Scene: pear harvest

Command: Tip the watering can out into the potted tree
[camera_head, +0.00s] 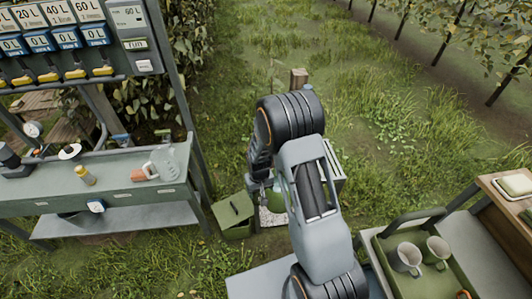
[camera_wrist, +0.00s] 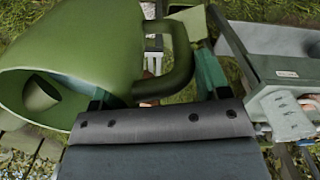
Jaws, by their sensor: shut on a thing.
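A green watering can (camera_wrist: 80,45) fills the left of the wrist view, its wide round opening facing the camera's left. I cannot make out the potted tree in either view. Whether water is in the can cannot be seen.
A grey workbench (camera_head: 60,197) with bottles and tools stands left under a dispenser panel (camera_head: 70,45). A green box (camera_head: 234,214) sits just left of my gripper. A green tray (camera_head: 385,275) with mugs (camera_head: 405,258) is at lower right. Grass lies open ahead.

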